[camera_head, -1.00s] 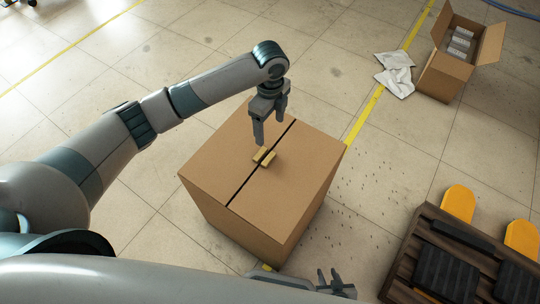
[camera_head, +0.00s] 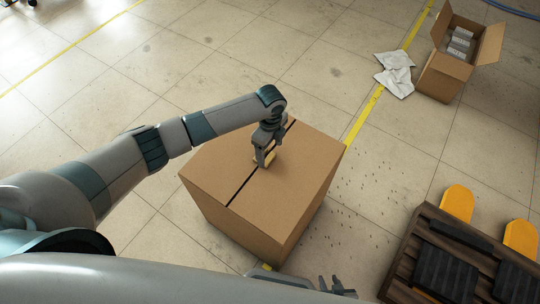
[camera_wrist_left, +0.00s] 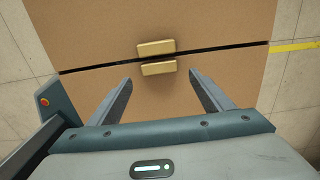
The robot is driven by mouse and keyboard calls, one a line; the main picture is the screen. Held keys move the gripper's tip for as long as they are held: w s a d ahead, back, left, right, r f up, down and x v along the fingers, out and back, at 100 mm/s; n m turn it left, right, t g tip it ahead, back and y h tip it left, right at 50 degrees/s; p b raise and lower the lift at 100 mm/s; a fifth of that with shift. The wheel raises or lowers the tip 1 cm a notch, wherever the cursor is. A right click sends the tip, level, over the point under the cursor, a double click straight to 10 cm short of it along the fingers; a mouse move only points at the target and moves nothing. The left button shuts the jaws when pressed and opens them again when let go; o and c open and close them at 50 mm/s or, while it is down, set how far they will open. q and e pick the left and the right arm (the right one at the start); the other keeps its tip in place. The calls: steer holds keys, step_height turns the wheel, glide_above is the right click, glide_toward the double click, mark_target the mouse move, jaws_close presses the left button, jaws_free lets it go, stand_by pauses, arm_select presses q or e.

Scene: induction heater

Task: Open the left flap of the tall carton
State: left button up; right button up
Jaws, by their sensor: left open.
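The tall carton (camera_head: 290,190) stands on the floor with its top closed. A dark seam splits the top into a left flap (camera_head: 215,172) and a right flap (camera_head: 305,155). Small tan tabs sit on either side of the seam; the left wrist view shows the far tab (camera_wrist_left: 156,47) and the near tab (camera_wrist_left: 158,68). My left gripper (camera_head: 264,160) is open over the tabs and hides most of them in the head view. In the left wrist view its fingers (camera_wrist_left: 160,82) are spread on the near side, around neither tab. My right gripper (camera_head: 332,282) is at the bottom edge, apart from the carton.
An open carton (camera_head: 445,82) with packed items stands at the top right, beside crumpled white sheets (camera_head: 396,75). A brown pallet (camera_head: 405,262) with black and yellow pieces is at the lower right. Floor left of the carton is clear.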

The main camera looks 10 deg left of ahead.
mark_target(270, 159)
arm_select(q)
steer(key=shift+f, duration=2.25)
steer(key=shift+c, duration=0.5)
steer(key=c, duration=1.4)
